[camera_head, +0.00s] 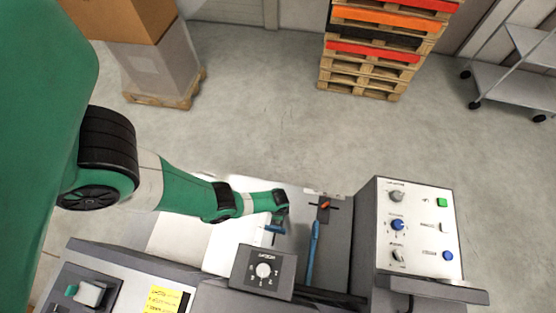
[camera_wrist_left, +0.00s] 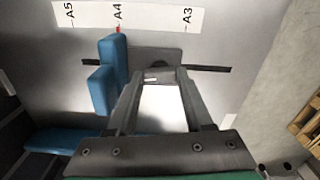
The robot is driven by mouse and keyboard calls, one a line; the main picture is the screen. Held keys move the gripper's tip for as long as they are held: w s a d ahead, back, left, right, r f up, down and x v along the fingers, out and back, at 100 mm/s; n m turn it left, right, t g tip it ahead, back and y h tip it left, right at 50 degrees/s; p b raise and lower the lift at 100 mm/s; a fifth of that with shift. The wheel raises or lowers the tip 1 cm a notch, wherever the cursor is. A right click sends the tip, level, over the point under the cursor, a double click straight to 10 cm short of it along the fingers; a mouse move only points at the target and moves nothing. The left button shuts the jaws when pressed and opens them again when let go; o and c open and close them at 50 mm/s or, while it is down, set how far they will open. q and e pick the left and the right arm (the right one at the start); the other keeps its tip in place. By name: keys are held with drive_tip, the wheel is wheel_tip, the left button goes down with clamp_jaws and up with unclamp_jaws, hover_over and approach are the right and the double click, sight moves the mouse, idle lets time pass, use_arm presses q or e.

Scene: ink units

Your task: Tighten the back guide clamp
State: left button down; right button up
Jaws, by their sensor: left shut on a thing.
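My left gripper (camera_head: 281,212) reaches down over the machine bed from the left in the head view. In the left wrist view its two fingers (camera_wrist_left: 160,78) come together on a small dark clamp part (camera_wrist_left: 157,68) on a grey plate (camera_wrist_left: 140,56). The fingers hide most of that part, so its turn cannot be told. A short blue guide (camera_wrist_left: 112,62) stands beside the fingers; it also shows under the gripper in the head view (camera_head: 274,229). My right gripper is not in view.
A white size strip (camera_wrist_left: 150,17) marked A5, A4 and A3 lies beyond the plate, with a red mark by A4. A control panel (camera_head: 418,225) stands right of the bed. A dark dial box (camera_head: 264,271) is in front of the gripper.

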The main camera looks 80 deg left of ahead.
use_arm(q)
drive_tip(key=m, duration=0.5)
drive_tip(key=shift+m, duration=0.3)
drive_tip(key=m, duration=0.5)
drive_tip(key=shift+b, duration=0.3)
drive_tip(key=shift+c, duration=1.4)
unclamp_jaws()
wheel_tip(320, 180, up, 12)
drive_tip(key=p, duration=1.1)
drive_tip(key=shift+f, duration=0.2)
